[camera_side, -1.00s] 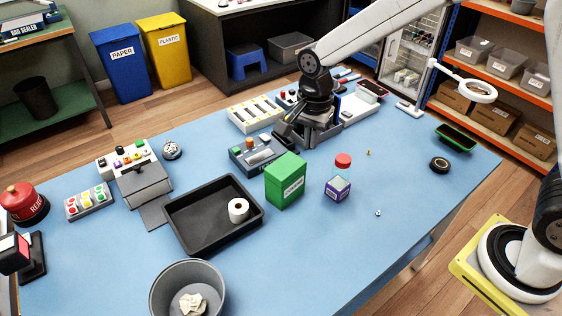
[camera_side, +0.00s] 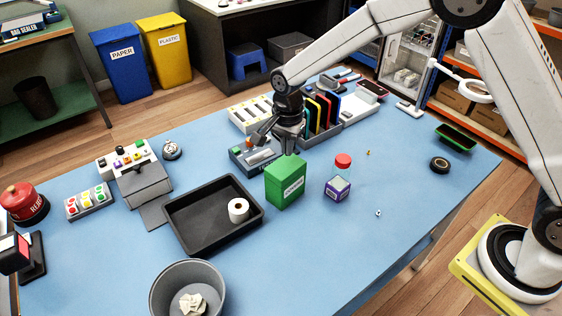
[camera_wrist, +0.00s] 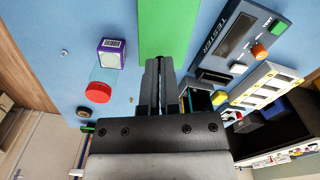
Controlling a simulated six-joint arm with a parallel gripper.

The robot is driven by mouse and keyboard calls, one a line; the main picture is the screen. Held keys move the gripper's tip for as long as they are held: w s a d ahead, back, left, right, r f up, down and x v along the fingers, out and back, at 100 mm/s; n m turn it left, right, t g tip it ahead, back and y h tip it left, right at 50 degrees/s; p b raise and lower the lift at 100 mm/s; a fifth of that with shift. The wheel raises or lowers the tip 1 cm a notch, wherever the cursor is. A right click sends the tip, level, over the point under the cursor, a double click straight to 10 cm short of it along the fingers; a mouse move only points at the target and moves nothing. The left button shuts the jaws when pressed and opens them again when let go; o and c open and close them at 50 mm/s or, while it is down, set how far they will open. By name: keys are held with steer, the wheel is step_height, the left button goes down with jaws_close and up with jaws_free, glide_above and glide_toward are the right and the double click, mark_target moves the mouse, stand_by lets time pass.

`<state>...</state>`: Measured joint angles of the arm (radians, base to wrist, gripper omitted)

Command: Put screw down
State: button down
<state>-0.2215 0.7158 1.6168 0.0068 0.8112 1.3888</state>
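My gripper (camera_side: 289,150) hangs over the back of the green box (camera_side: 286,182), near the grey tester. In the wrist view my gripper (camera_wrist: 160,62) has its two dark fingers close together over the green box (camera_wrist: 168,25), with only a thin line between them. No screw can be made out between the fingers. A tiny brass-coloured piece (camera_side: 368,152) lies on the blue table at the right, and a tiny silvery piece (camera_side: 378,213) lies nearer the front edge. Both are too small to tell whether either is a screw.
The tester (camera_side: 256,152) stands left of the green box. A rack of upright coloured slabs (camera_side: 322,112) stands behind. A red-topped item (camera_side: 343,160) and a purple-and-white box (camera_side: 338,188) are to the right. A black tray (camera_side: 190,222) holds a white roll. The right front table is mostly clear.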

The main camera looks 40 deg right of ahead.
mark_target(285, 165)
steer(key=shift+w+f, duration=0.25)
steer(key=shift+f, duration=1.55)
steer(key=shift+f, duration=0.1)
steer(key=c, duration=0.8)
jaws_free()
steer(key=shift+c, duration=0.2)
step_height(285, 165, up, 12)
